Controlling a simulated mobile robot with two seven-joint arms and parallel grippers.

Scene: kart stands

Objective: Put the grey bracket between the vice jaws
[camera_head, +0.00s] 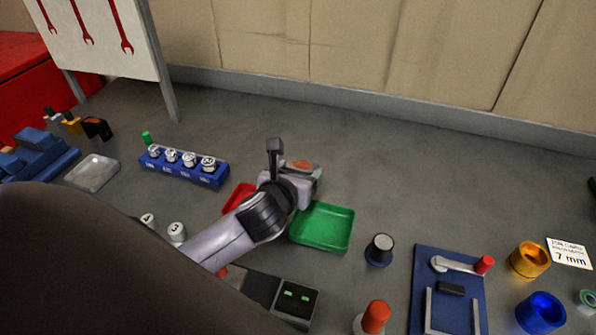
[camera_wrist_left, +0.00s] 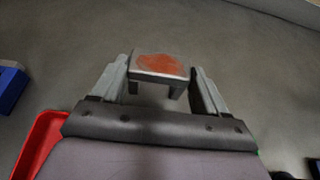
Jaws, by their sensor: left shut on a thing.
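The grey bracket (camera_wrist_left: 160,66) has a flat top with an orange-red patch and short legs. In the left wrist view it sits between both fingers of my left gripper (camera_wrist_left: 164,84), which is shut on it. In the head view the bracket (camera_head: 303,166) shows at the tip of my left gripper (camera_head: 308,178), behind the green tray. I cannot tell whether it touches the surface below. A blue fixture (camera_head: 40,160) with raised blocks at the far left looks like the vice, partly cut off by the frame edge. My right gripper is not in view.
A green tray (camera_head: 336,213) and a partly hidden red tray (camera_head: 234,195) lie near the gripper. A blue rack (camera_head: 186,172) with numbered pieces and a clear dish (camera_head: 92,173) stand to the left. A blue board (camera_head: 424,270) with a crank lies right. The grey surface behind is clear.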

